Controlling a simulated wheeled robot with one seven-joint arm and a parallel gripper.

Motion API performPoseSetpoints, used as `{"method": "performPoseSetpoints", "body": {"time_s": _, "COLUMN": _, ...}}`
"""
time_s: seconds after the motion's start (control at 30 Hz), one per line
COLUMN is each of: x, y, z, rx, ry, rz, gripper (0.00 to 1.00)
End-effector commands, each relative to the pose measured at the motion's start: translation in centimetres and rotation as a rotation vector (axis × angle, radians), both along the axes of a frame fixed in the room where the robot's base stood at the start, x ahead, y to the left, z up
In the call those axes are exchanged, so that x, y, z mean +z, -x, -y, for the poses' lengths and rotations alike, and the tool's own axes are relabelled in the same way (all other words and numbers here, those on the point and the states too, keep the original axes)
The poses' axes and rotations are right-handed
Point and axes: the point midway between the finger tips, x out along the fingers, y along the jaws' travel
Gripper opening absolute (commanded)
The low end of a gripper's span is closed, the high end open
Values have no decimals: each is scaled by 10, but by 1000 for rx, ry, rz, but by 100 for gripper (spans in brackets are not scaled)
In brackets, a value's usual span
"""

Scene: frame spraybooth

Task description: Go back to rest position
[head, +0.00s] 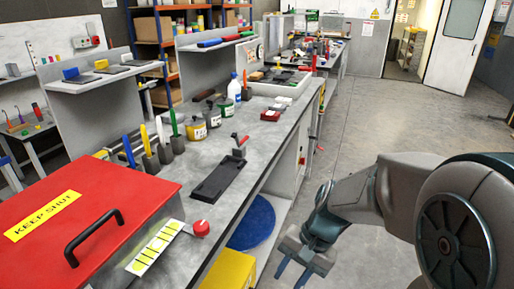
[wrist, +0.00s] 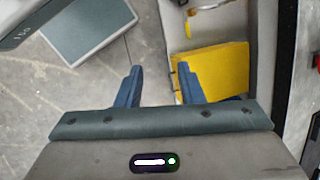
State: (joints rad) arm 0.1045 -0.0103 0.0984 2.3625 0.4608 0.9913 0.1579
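My gripper (head: 304,262) hangs in the aisle to the right of the long grey bench, below the level of the bench top. It points downward, and my arm reaches it from the right of the head view. In the wrist view my gripper (wrist: 160,85) shows its two blue fingers apart with nothing between them. Grey floor and the edge of a low shelf lie beneath the fingers. The right finger overlaps the yellow box in the wrist view.
The grey bench (head: 212,208) carries a red lidded box (head: 130,205), a black tray (head: 218,181), several tools and bottles. The yellow box (head: 230,270) and a blue disc (head: 252,222) sit under it. The floor (head: 375,120) on the right is clear towards an open white door (head: 460,45).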

Motion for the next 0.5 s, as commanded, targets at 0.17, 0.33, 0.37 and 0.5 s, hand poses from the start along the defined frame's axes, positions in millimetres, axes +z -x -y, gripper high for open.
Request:
{"method": "performPoseSetpoints", "body": {"time_s": 0.17, "x": 58, "y": 19, "z": 27, "rx": 153, "ry": 146, "rz": 183, "gripper": 34}}
{"method": "performPoseSetpoints", "body": {"time_s": 0.33, "x": 100, "y": 33, "z": 52, "rx": 280, "ry": 278, "rz": 334, "gripper": 34}}
{"method": "performPoseSetpoints", "body": {"time_s": 0.37, "x": 105, "y": 36, "z": 55, "rx": 299, "ry": 298, "rz": 356, "gripper": 34}}
{"method": "performPoseSetpoints", "body": {"time_s": 0.5, "x": 125, "y": 43, "z": 68, "rx": 361, "ry": 368, "rz": 431, "gripper": 34}}
